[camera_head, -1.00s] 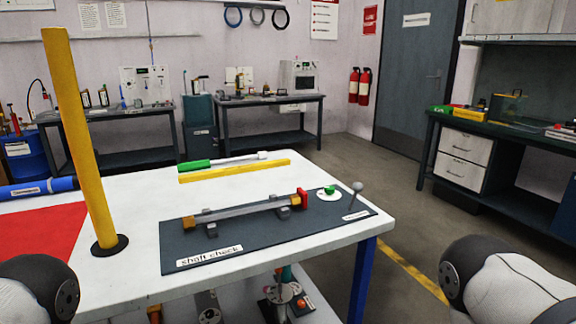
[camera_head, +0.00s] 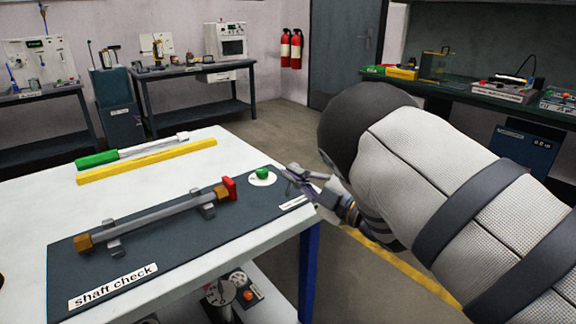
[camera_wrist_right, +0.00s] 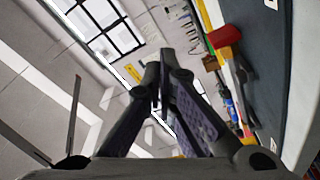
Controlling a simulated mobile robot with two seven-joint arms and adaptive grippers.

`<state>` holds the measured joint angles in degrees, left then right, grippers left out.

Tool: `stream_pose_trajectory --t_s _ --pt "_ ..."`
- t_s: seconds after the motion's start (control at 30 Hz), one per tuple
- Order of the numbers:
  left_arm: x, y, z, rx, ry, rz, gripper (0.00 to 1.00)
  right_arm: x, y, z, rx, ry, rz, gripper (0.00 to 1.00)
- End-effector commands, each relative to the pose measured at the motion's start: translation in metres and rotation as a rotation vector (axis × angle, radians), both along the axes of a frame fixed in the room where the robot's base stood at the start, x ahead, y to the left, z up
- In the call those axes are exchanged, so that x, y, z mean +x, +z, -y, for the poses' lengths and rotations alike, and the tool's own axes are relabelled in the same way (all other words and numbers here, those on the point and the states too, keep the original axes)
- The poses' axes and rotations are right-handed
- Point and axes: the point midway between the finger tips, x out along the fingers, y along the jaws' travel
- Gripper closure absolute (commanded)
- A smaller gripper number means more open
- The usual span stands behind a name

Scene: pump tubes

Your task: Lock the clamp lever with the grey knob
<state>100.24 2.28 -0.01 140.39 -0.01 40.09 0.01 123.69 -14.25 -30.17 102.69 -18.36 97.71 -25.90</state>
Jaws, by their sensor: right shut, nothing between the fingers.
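My right gripper (camera_head: 295,174) is shut and empty at the right end of the dark mat, just right of the green button. In the right wrist view its fingers (camera_wrist_right: 163,78) are close together with nothing between them. The lever with the grey knob does not show clearly in the head view; the gripper covers its place behind the small white label (camera_head: 294,202). I cannot tell whether the gripper touches it. In the wrist view a thin grey rod (camera_wrist_right: 75,112) stands left of the fingers; I cannot tell what it is. My left gripper is out of view.
A grey shaft (camera_head: 150,222) with a red end block (camera_head: 229,188) rests on supports on the "shaft check" mat (camera_head: 190,255). A green button (camera_head: 263,173) is close left of the gripper. A yellow bar (camera_head: 150,160) and green-handled tool (camera_head: 97,158) lie behind.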

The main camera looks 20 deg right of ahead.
Motion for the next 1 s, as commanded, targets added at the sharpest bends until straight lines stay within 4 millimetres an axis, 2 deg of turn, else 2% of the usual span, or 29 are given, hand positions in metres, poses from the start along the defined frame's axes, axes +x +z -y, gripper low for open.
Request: stream_pose_trajectory --t_s 0.3,0.4,0.53,1.0 --pt "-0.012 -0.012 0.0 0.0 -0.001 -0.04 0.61 0.061 0.0 -0.032 0.003 0.0 -0.005 1.0" --pt "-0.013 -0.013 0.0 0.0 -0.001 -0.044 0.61 0.063 -0.009 -0.014 0.003 -0.006 -0.01 1.0" --pt "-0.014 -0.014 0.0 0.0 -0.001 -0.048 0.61 0.064 -0.015 -0.001 0.004 -0.005 -0.007 1.0" --pt "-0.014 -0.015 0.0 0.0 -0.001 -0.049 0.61 0.066 -0.018 0.009 0.025 -0.006 -0.013 1.0"
